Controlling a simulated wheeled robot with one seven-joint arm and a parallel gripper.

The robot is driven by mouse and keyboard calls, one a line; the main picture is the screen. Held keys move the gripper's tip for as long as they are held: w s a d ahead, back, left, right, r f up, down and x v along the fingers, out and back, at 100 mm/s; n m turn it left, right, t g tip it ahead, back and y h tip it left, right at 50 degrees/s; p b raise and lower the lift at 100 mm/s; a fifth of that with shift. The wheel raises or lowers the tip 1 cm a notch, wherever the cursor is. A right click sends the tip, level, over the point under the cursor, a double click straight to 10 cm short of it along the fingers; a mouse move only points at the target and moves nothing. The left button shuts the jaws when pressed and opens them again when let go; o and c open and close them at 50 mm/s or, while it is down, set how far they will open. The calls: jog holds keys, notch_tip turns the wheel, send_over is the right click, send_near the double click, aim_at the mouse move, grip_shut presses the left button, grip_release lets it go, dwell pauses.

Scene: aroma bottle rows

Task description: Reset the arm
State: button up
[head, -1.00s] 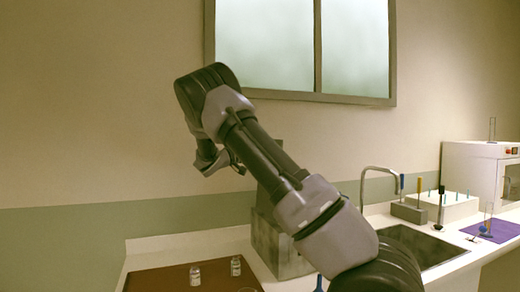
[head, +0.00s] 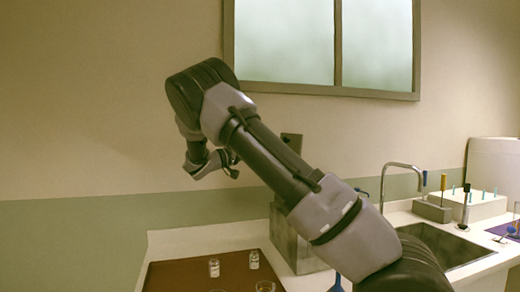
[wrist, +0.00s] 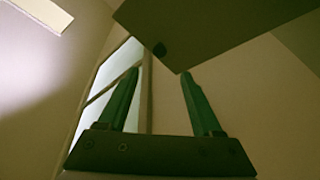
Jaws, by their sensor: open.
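My arm rises from the lower right in the head view, bends at the upper left, and ends in my gripper (head: 212,166), which hangs in the air in front of the wall. In the wrist view my gripper (wrist: 162,80) shows two green fingers spread well apart with nothing between them. Beyond the fingers are bare wall, part of the window and a dark flat panel that I cannot identify.
Two small labelled bottles (head: 214,267) (head: 254,260) stand on a brown tray (head: 180,275) on the white counter below. A sink (head: 445,246) with a faucet and a rack (head: 470,205) are at the right. A window (head: 325,45) is behind. The air left of my arm is clear.

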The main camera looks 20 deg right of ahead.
jog(key=shift+d, duration=0.1)
jog(key=s+d+f+g+y, duration=0.3)
jog(key=s+d+y, duration=0.25)
jog(key=s, duration=0.25)
jog(key=s+d+f+g+y, duration=0.3)
jog(key=s+d+y, duration=0.2)
jog(key=s+d, duration=0.2)
jog(key=s+a+r+t+y, duration=0.2)
jog(key=s+a+y, duration=0.1)
jog(key=s, duration=0.4)
jog(key=s+a+r+t+y, duration=0.1)
jog(key=s+a+y, duration=0.3)
jog(key=s, duration=0.4)
jog(key=s+a+r+n+t+y, duration=0.1)
jog(key=s+a+r+t+y, duration=0.1)
jog(key=s, duration=0.6)
jog(key=shift+a+r+t+y, duration=0.3)
jog(key=shift+a+t+y, duration=0.65)
jog(key=shift+a, duration=0.3)
